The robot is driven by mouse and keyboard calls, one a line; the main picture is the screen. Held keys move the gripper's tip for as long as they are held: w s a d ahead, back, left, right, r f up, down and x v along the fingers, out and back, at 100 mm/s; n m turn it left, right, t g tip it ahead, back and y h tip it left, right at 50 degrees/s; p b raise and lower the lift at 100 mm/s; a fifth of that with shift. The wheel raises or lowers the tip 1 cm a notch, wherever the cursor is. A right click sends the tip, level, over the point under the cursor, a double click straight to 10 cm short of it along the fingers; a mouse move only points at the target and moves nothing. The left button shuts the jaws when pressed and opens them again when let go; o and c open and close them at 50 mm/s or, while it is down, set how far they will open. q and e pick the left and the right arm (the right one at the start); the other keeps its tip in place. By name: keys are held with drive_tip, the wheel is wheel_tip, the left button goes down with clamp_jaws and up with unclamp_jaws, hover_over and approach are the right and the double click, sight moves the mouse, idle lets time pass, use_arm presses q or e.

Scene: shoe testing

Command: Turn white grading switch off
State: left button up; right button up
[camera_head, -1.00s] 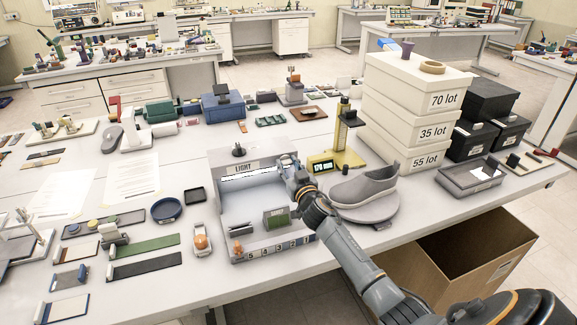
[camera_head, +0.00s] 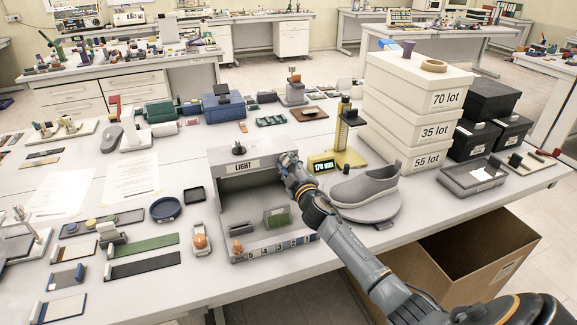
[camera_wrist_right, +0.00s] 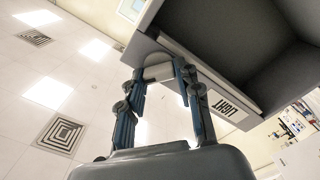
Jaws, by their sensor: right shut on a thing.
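The grey light box (camera_head: 240,195) with the "LIGHT" label stands on the middle of the table, and its inside is dark. It also shows in the right wrist view (camera_wrist_right: 250,55). My right gripper (camera_head: 287,159) is at the upper right corner of the box. In the right wrist view the gripper (camera_wrist_right: 158,72) has its two fingers on either side of a pale rounded piece (camera_wrist_right: 157,71) at the box's edge, apparently the white switch. The fingers largely cover this piece, so its position is hard to tell. My left gripper is not in view.
A grey shoe (camera_head: 364,187) on a round stand is just right of my right arm. A yellow gauge (camera_head: 344,140) stands behind it. White lot boxes (camera_head: 408,118) are stacked at the right. An open cardboard box (camera_head: 470,262) is below the table's front edge.

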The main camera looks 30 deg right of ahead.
drive_tip(key=n, duration=0.3)
drive_tip(key=shift+n, duration=2.3)
drive_tip(key=o, duration=1.2)
drive_tip(key=shift+f, duration=0.1)
drive_tip(key=shift+c, duration=0.2)
drive_tip(key=shift+s+a, duration=0.1)
drive_tip(key=shift+s, duration=0.05)
drive_tip(key=v, duration=1.1)
drive_tip(key=shift+s, duration=0.3)
